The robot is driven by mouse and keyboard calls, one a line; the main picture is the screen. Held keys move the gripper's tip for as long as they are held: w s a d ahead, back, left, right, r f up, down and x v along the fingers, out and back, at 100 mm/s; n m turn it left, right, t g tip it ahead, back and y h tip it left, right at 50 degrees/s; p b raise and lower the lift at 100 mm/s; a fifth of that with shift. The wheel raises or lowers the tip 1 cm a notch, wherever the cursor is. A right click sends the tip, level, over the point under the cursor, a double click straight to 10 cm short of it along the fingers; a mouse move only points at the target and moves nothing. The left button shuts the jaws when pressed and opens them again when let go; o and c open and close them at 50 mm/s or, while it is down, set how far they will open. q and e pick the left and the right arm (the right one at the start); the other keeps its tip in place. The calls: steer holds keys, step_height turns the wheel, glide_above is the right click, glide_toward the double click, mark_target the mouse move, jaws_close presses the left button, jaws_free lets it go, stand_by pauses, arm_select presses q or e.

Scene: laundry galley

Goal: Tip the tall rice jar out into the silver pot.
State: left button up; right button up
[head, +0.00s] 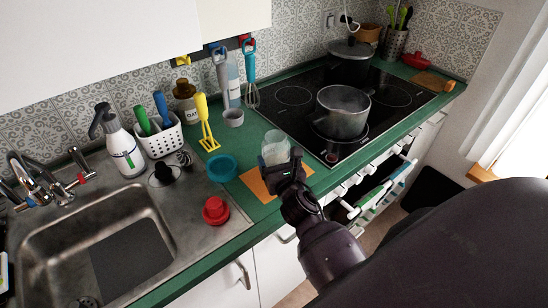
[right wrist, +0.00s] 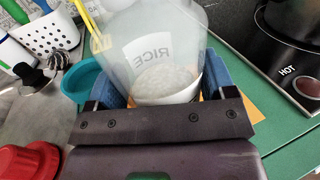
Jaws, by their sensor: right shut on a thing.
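The rice jar (head: 273,148) is clear, with a white label reading RICE and pale rice low inside. It stands about upright at the counter's front, over an orange mat. My right gripper (head: 284,170) is shut on it. In the right wrist view the jar (right wrist: 150,35) rises between the blue pads of the right gripper (right wrist: 162,88). I cannot tell whether its base touches the mat. The silver pot (head: 342,112) stands open on the black hob, right of and beyond the jar; no contents can be made out. My left gripper is not in view.
A teal bowl (head: 222,168) and a red lidded thing (head: 215,210) are left of the jar. A dark lidded pot (head: 351,62) is at the hob's back. Green counter lies between jar and hob.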

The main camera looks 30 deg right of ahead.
mark_target(279, 151)
steer(key=shift+r+p, duration=0.95)
steer(key=shift+r, duration=0.15)
steer(key=shift+r+p, duration=1.3)
steer(key=shift+p, duration=0.05)
